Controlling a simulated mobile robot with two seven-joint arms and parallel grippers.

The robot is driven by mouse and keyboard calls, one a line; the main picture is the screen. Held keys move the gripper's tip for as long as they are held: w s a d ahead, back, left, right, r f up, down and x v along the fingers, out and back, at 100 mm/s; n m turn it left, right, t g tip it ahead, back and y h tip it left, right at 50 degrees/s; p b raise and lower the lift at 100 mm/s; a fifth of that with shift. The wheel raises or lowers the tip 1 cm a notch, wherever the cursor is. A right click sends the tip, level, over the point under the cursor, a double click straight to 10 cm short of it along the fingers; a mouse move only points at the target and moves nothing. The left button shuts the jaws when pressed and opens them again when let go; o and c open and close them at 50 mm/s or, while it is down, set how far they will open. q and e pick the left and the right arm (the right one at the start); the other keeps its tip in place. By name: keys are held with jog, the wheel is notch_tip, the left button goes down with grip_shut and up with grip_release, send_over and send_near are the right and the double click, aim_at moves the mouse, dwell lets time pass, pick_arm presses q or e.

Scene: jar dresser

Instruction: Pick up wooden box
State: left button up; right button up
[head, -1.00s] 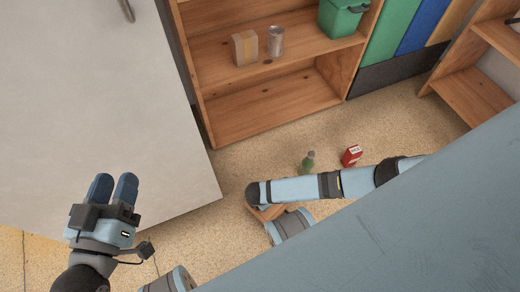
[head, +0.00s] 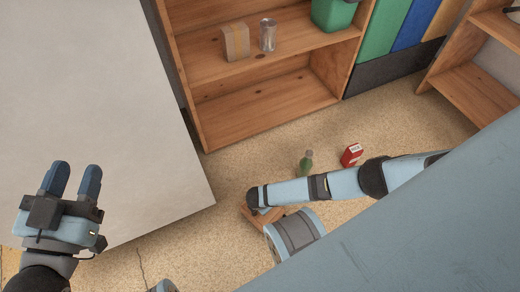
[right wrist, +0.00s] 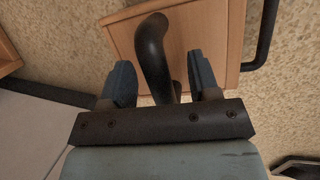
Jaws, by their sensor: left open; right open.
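A light wooden box (right wrist: 205,35) lies on the floor beneath my right gripper in the right wrist view. A dark curved bar (right wrist: 152,50) stands over its face, and another dark handle (right wrist: 266,35) is at its right side. My right gripper (right wrist: 160,70) is open, with one finger on each side of the curved bar; I cannot tell whether they touch it. In the head view, only a small part of the wooden box (head: 249,214) shows under my right arm. My left gripper (head: 73,172) is open and empty, before the white surface at left.
A green bottle (head: 306,162) and a red carton (head: 351,155) are on the floor beyond my right arm. A white cabinet (head: 90,90) fills the left.

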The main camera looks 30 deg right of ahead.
grip_shut()
jog(key=shift+r, duration=0.15)
dwell(0.4)
